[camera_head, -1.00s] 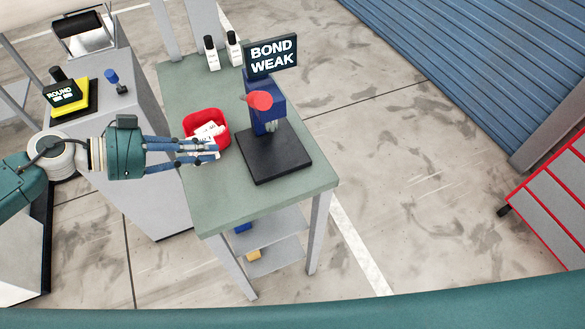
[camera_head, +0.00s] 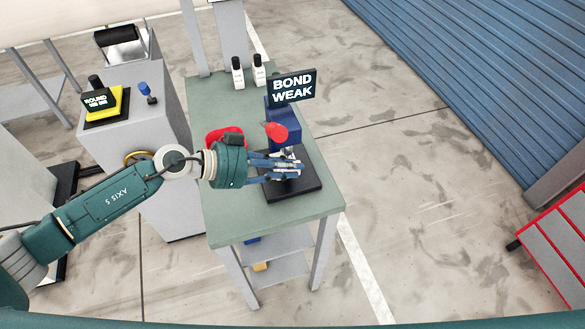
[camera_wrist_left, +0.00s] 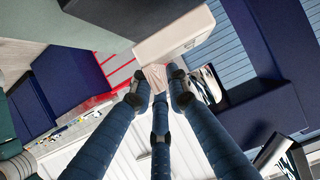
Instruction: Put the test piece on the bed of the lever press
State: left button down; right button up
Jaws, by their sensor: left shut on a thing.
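The lever press (camera_head: 284,122) stands on the green bench, with a blue body, a red knob and a flat black bed (camera_head: 310,190). A sign reading BOND WEAK (camera_head: 292,86) is at its top. My left gripper (camera_head: 298,170) reaches in from the left over the bed, in front of the blue body. In the left wrist view its fingers (camera_wrist_left: 158,92) are shut on a small pale piece, the test piece (camera_wrist_left: 154,76), just under a light grey block (camera_wrist_left: 174,34) of the press. I cannot tell whether the piece touches the bed. My right gripper is not in view.
A red bin (camera_head: 222,134) is partly hidden behind my left wrist. Two white bottles (camera_head: 238,74) stand at the bench's back. A grey cabinet (camera_head: 165,190) with a yellow device (camera_head: 106,102) is at the left. The bench's front part (camera_head: 250,225) is clear.

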pick_arm(q)
jog(key=shift+w+d, duration=0.15)
jog(key=shift+d, duration=0.25)
jog(key=shift+f, duration=0.25)
notch_tip(320, 180, down, 3)
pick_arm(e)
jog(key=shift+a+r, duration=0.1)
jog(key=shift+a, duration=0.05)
pick_arm(q)
jog(key=shift+f, duration=0.1)
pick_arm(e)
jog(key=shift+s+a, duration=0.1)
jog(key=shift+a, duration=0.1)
pick_arm(q)
jog(key=c, duration=1.7)
grip_release()
